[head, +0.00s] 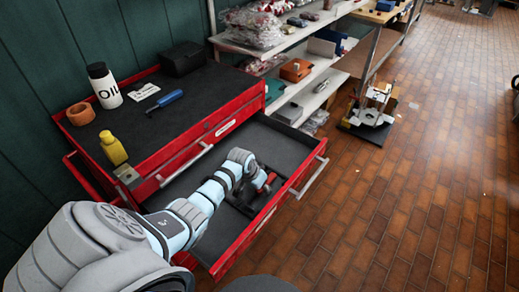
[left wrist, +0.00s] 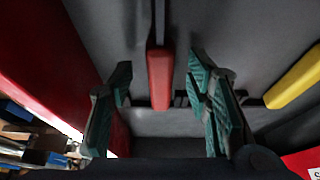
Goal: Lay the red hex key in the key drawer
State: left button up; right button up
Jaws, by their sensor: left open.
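The open key drawer (head: 290,146) has red walls and a dark floor. The red hex key (head: 267,184) is partly hidden by my left gripper in the head view. In the left wrist view its red handle (left wrist: 160,78) lies over the grey drawer floor, with a dark shaft running from it. My left gripper (head: 250,190) is low inside the drawer. It is open, with its green-padded fingertips (left wrist: 160,75) on either side of the red handle and a gap showing on both sides. My right gripper is out of view.
A yellow handle (left wrist: 295,78) lies beside the red one. The red drawer wall (left wrist: 50,60) is close on the left in the wrist view.

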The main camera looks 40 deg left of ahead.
pick_arm(q)
jog(key=v, duration=1.2)
jog(key=shift+d, duration=0.1)
